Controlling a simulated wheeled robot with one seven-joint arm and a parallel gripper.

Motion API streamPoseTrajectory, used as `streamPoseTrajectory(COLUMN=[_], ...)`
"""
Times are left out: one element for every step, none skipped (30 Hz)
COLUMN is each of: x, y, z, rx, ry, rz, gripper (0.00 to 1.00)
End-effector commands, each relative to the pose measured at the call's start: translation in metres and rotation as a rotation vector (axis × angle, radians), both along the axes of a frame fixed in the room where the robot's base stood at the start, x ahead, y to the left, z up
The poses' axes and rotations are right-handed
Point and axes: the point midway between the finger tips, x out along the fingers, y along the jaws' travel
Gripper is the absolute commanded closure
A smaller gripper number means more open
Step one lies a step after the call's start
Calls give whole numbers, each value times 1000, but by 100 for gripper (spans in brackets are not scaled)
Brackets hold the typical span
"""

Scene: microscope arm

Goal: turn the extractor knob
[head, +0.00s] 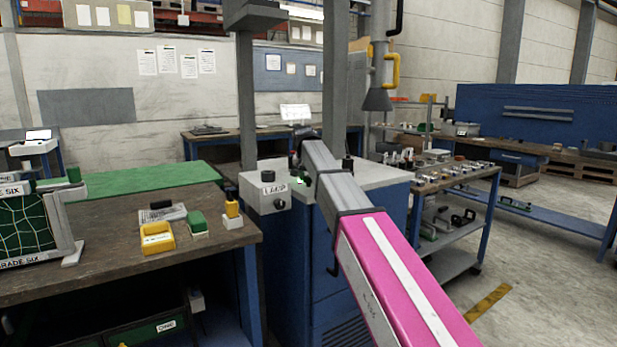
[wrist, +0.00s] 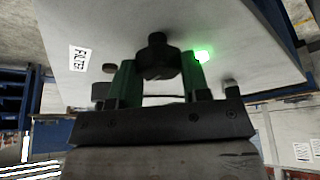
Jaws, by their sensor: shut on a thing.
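A black knob (wrist: 156,58) stands on the pale top of the blue cabinet (head: 375,176). My gripper (wrist: 158,72) has its green fingers on both sides of this knob and is shut on it. In the head view my gripper (head: 297,162) is small and dark at the far end of my arm, over the cabinet top, and the held knob is hard to make out. A green light (wrist: 203,56) glows on the surface beside the right finger. A white label (wrist: 78,58) reading FILTER lies to the left.
Another black knob (head: 280,204) is on the grey box front under a LAMP label (head: 274,188). A dark knob or post (head: 347,163) stands on the cabinet top, right of my arm. A workbench (head: 110,235) is at left; a parts cart (head: 450,175) is at right.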

Motion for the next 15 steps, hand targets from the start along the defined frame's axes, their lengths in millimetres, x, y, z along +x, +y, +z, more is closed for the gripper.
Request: streamPoseTrajectory(x=[0,0,0,0,0,0,0,0,0,0,0,0,0,0,0], y=[0,0,0,0,0,0,0,0,0,0,0,0,0,0,0], z=[0,0,0,0,0,0,0,0,0,0,0,0,0,0,0], rx=[1,1,1,1,1,1,1,1,1,1,1,1,1,1,1], ry=[1,1,1,1,1,1,1,1,1,1,1,1,1,1,1], rz=[-2,-2,-2,-2,-2,-2,-2,-1,-1,-1,-1,-1,-1,-1,0], gripper=[81,81,81,81,81,81,54,44,31,31,31,31,31,31,31])
